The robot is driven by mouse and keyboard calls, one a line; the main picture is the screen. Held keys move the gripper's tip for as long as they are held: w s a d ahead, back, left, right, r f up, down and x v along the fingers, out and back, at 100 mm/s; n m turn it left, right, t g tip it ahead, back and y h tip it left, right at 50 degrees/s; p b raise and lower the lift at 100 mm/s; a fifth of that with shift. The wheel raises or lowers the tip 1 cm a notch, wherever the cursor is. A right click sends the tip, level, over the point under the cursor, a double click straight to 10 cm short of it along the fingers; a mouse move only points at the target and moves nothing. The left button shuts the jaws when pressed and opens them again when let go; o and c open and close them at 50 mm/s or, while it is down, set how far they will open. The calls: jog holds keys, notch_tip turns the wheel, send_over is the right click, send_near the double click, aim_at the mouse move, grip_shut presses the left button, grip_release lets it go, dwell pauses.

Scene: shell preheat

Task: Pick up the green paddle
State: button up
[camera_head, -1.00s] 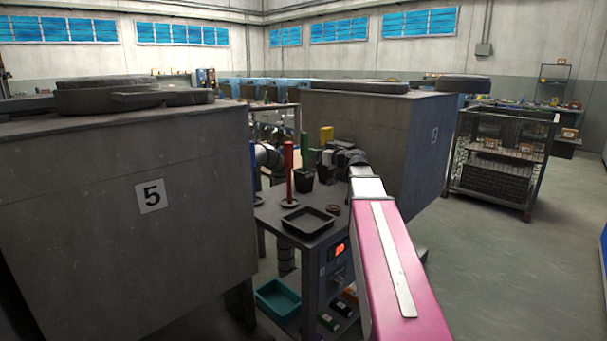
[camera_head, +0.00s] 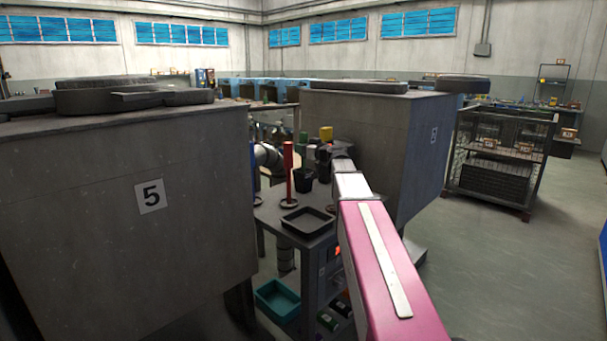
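A green upright piece (camera_head: 303,137) shows small at the back of the grey work table (camera_head: 268,213); it may be the green paddle, but its shape is too small and partly covered to be sure. A red upright paddle (camera_head: 288,172) stands in a round base to its front left. My gripper (camera_head: 322,154) is at the end of my pink arm, over the back of the table, just right of the green piece. Its fingers are tiny and dark, so I cannot tell their opening, or whether they touch anything.
A black cup (camera_head: 302,182) and a shallow dark tray (camera_head: 307,221) sit on the table. Big grey blocks stand left (camera_head: 110,200) and right (camera_head: 375,135), leaving a narrow gap. A teal bin (camera_head: 277,298) is below. A wire cage (camera_head: 500,165) stands right.

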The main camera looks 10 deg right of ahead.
jog(key=c, duration=0.6)
jog(key=shift+c, duration=0.2)
jog(key=shift+r, duration=0.15)
